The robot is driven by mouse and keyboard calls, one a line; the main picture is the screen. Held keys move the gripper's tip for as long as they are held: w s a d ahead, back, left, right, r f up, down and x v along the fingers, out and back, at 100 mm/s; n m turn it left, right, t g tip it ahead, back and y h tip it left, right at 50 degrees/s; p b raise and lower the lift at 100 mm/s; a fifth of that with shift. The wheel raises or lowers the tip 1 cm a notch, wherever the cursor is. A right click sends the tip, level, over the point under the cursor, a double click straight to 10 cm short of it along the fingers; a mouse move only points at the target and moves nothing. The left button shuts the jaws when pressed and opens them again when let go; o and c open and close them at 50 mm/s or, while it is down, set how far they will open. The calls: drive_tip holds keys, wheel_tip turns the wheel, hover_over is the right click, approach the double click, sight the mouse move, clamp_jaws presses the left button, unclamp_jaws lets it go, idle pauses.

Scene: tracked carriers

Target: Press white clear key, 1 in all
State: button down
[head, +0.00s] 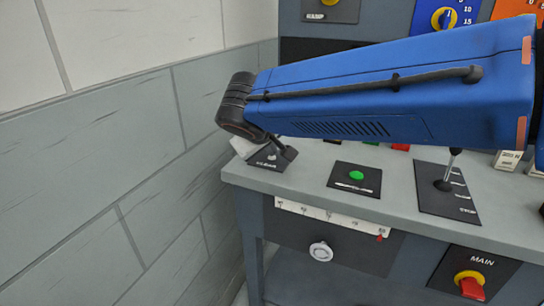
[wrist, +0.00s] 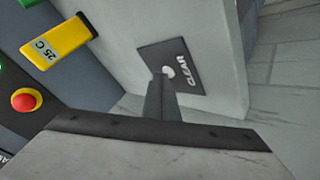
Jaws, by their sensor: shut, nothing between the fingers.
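The white clear key (wrist: 168,71) is a small round button on a black plate lettered CLEAR (wrist: 186,62). In the head view that plate (head: 268,160) lies at the left end of the grey bench top, partly covered by my gripper (head: 281,149). In the wrist view my gripper (wrist: 162,82) is shut and empty, its dark fingers pointing at the key. The fingertips overlap the key's near edge; I cannot tell whether they touch it or hover just above.
A green button (head: 356,175) and a lever (head: 447,180) stand on the bench to the right. A ruled strip (head: 330,217), a white knob (head: 321,251) and a red MAIN switch (head: 470,285) are on the front. A tiled wall (head: 120,150) is close at left.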

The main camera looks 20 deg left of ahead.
sight(271, 160)
idle(0.4)
drive_tip(key=shift+r, duration=0.8)
drive_tip(key=shift+r, duration=2.5)
